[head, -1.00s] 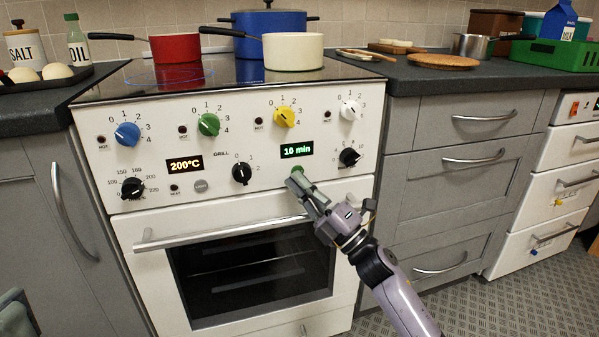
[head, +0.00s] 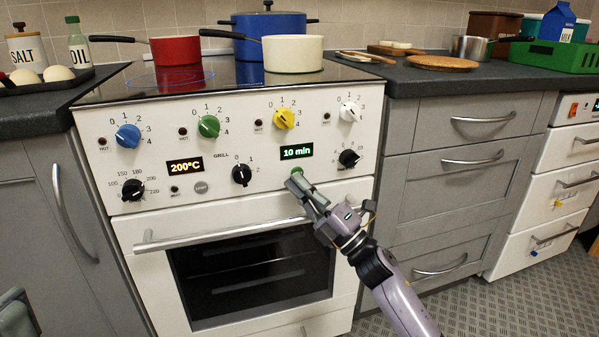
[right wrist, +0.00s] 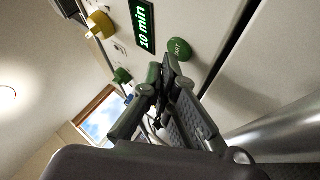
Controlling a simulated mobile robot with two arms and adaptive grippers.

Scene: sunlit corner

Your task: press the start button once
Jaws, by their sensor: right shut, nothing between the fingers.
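The green start button (head: 297,171) is on the white oven panel, just below the green "10 min" display (head: 296,151). In the right wrist view the button (right wrist: 178,49) is round and lettered, and it faces the fingers. My right gripper (head: 292,181) is shut and empty, with its fingertips just below and in front of the button, partly covering it. In the right wrist view its fingertips (right wrist: 165,63) are close beside the button; I cannot tell whether they touch it. A grey-green part of my left arm (head: 15,316) shows at the lower left edge; its fingers cannot be made out.
Knobs surround the display, including a black one (head: 349,158) to its right. The oven door handle (head: 240,231) runs below the panel. Red (head: 175,49) and cream (head: 293,54) pans stand on the hob. The floor (head: 480,300) at right is clear.

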